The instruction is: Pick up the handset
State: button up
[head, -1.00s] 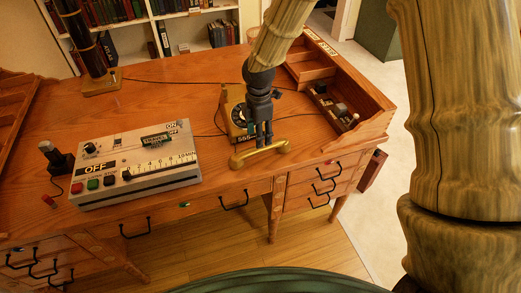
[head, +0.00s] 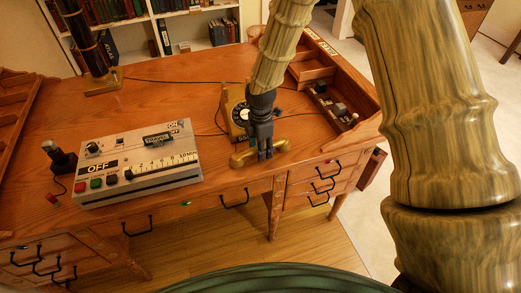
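The handset (head: 243,159) is a brass-coloured bar with rounded ends. It is at the front of the wooden desk, in front of the old gold telephone (head: 236,117) with its dark dial. My gripper (head: 265,157) points down over the middle of the handset. Its dark fingers overlap the bar and hide its centre. I cannot tell whether they press on it or stand open around it. The handset shows no clear lift from the desk. My wrist and arm partly hide the telephone.
A grey control box (head: 140,165) with buttons and a scale sits left on the desk (head: 180,98). A wooden tray (head: 365,130) with compartments lies close on the right. Thin cords cross the desktop.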

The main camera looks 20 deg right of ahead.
grip_shut()
jog(key=shift+r, duration=0.1)
